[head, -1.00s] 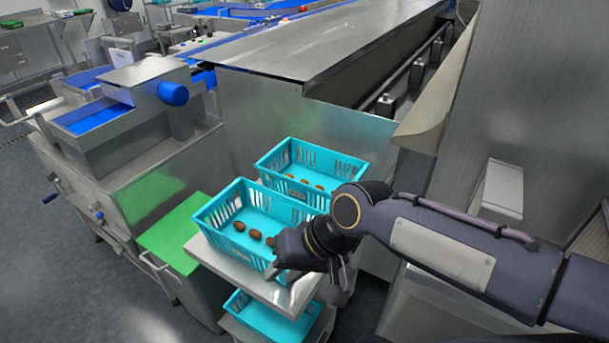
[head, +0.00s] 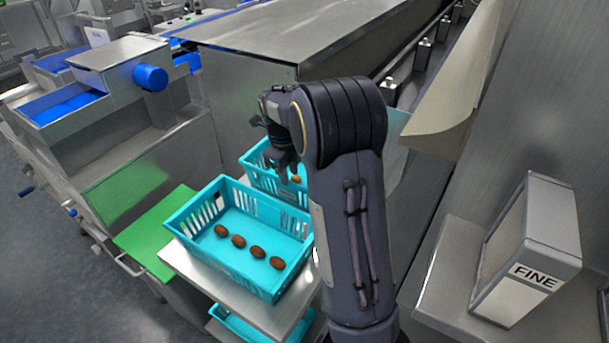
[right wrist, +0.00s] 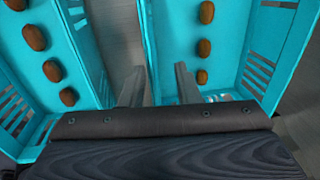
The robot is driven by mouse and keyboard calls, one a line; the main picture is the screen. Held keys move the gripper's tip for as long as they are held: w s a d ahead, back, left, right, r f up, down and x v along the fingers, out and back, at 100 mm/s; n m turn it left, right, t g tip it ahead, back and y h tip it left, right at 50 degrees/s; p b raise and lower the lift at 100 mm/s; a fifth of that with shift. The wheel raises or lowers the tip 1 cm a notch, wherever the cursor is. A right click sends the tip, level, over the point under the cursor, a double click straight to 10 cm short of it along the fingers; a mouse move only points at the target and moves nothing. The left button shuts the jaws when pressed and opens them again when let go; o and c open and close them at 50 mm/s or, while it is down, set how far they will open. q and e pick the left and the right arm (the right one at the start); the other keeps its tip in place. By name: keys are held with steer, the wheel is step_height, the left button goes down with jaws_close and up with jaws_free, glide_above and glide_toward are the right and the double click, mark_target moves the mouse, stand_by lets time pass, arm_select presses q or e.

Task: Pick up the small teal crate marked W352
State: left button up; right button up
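Two teal slotted crates stand side by side on a grey cart top. The front crate (head: 197,211) holds a row of brown dates and also shows at left in the right wrist view (right wrist: 88,50). The rear crate (head: 253,160) is partly hidden by my right arm; it shows at right in the wrist view (right wrist: 232,45) with dates inside. No W352 mark is legible. My right gripper (head: 284,172) is over the rear crate. Its fingers (right wrist: 160,88) are apart and empty, seen on either side of that crate's left wall; whether they reach below its rim is unclear. My left gripper is out of view.
Another teal crate (head: 232,324) sits on the cart's lower shelf. A green-topped stand (head: 150,228) is left of the cart (head: 215,277). A steel machine housing (head: 235,95) rises behind the crates. A box labelled FINE (head: 535,275) stands on a ledge at right.

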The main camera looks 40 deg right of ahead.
mark_target(288, 193)
step_height(288, 193, down, 6)
steer(key=shift+w+a+f, duration=0.1)
steer(key=shift+w+a, duration=0.05)
steer(key=shift+c, duration=0.4)
jaws_close()
